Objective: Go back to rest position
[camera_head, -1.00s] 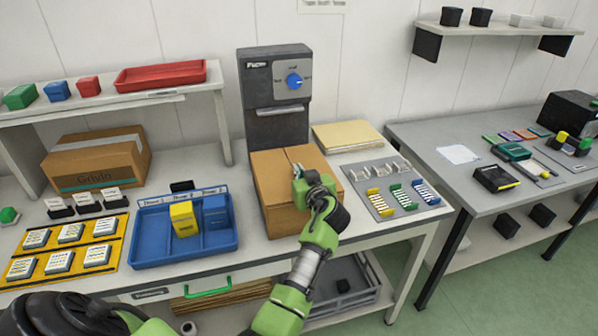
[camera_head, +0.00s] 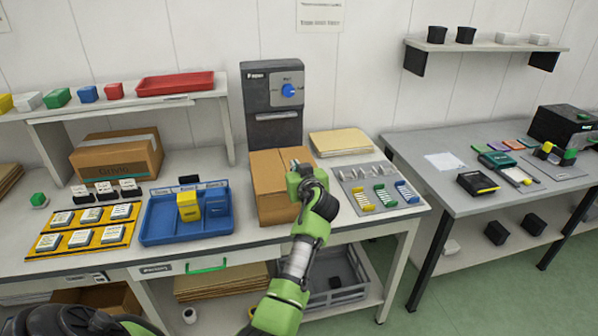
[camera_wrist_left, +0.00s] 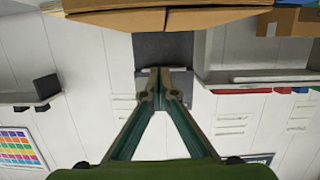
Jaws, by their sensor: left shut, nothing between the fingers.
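My left gripper (camera_head: 296,168) is in front of the right part of the brown cardboard box (camera_head: 268,190) in the head view. The distance between them is hard to judge there. In the left wrist view the left gripper (camera_wrist_left: 161,90) has its fingertips together, with nothing between them. That view is upside down, and cardboard flaps (camera_wrist_left: 160,18) cross its top edge, apart from the fingertips. My right gripper is not in view.
A grey machine with a blue knob (camera_head: 288,90) stands behind the box. A blue divided tray (camera_head: 160,236) is left of it, a grey tray of colored clips (camera_head: 352,188) right. A second table (camera_head: 440,196) stands at right, with green floor between.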

